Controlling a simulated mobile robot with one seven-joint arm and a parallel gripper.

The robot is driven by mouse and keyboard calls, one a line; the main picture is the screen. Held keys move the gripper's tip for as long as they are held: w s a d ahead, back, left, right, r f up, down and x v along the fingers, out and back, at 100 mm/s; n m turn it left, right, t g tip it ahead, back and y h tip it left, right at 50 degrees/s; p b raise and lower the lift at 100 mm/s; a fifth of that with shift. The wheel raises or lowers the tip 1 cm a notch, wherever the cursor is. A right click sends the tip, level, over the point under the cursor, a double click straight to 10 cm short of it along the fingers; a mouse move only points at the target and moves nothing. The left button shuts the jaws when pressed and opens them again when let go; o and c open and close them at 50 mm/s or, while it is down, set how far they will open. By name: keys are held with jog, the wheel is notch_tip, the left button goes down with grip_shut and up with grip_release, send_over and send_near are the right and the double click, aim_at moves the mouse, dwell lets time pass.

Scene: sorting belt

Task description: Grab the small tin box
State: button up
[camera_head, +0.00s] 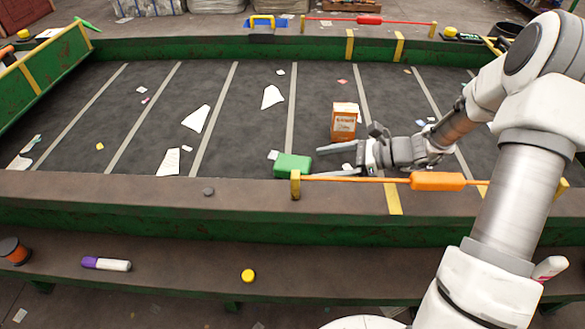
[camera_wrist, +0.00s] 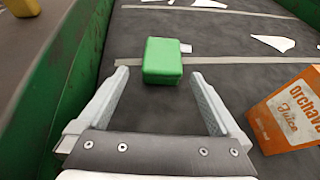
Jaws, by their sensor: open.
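The small tin box is the green box (camera_head: 292,166), lying on the dark belt near its front rail in the head view. In the wrist view the green box (camera_wrist: 163,60) sits just beyond the fingertips, roughly centred between them. My gripper (camera_head: 336,161) is open and low over the belt, to the right of the box, with its fingers pointing at it. In the wrist view my gripper (camera_wrist: 158,80) has nothing between its fingers.
An orange juice carton (camera_head: 343,122) stands on the belt behind my gripper; it also shows at right in the wrist view (camera_wrist: 288,112). An orange-handled rod (camera_head: 437,181) runs along the front rail. Paper scraps (camera_head: 196,118) lie on the belt to the left.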

aim_at(303, 164)
jog(key=b+x, duration=0.1)
jog(key=x, duration=0.6)
jog(key=shift+w+a+f, duration=0.1)
jog(key=shift+w+a, duration=0.1)
jog(key=shift+w, duration=0.05)
jog(key=c, duration=1.3)
